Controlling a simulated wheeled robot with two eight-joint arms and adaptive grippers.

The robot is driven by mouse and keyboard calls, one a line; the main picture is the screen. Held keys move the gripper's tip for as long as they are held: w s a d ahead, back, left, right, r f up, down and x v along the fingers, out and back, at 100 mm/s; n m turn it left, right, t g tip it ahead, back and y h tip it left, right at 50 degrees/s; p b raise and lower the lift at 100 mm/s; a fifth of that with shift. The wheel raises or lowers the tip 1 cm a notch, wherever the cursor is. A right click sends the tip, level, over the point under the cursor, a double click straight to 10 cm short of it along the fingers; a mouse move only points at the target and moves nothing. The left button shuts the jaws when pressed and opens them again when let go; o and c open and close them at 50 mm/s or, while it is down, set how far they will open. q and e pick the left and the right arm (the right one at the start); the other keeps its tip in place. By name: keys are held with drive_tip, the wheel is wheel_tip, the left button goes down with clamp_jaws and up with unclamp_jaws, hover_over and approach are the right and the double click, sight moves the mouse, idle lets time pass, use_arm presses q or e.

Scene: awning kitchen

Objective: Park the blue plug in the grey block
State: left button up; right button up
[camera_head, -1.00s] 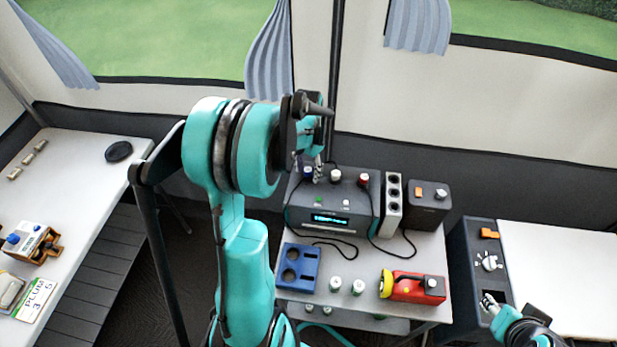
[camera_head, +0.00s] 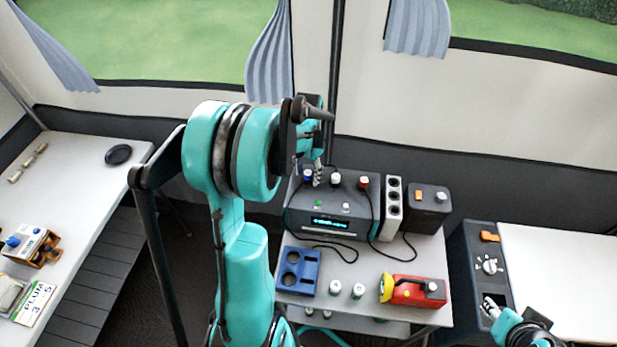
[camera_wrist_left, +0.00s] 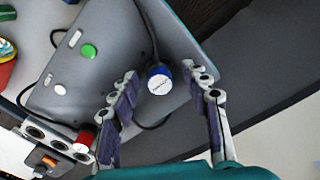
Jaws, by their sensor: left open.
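The blue plug (camera_head: 307,175) stands at the back left of the dark grey device with the lit display, a dark cable by it. In the left wrist view the blue plug (camera_wrist_left: 160,79) shows its white top between the fingertips, with gaps at both sides. My left gripper (camera_head: 318,175) is open above the device's back left, close to the plug; its spread fingers (camera_wrist_left: 165,84) hold nothing. The grey block (camera_head: 393,181), a light block with several dark round sockets, stands right of the device. My right gripper (camera_head: 489,308) is low at the right, its jaws too small to judge.
A white-topped plug (camera_head: 336,179) and a red plug (camera_head: 363,181) stand on the device (camera_head: 300,219). A dark box (camera_head: 427,215) with an orange switch stands right of the block. A blue tray (camera_head: 299,283) and a red torch (camera_head: 417,291) lie in front.

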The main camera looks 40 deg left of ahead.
sight(308, 172)
use_arm(q)
clamp_jaws()
drive_tip(key=shift+r, duration=0.2)
drive_tip(key=shift+r+p, duration=2.25)
drive_tip(key=shift+r, duration=0.55)
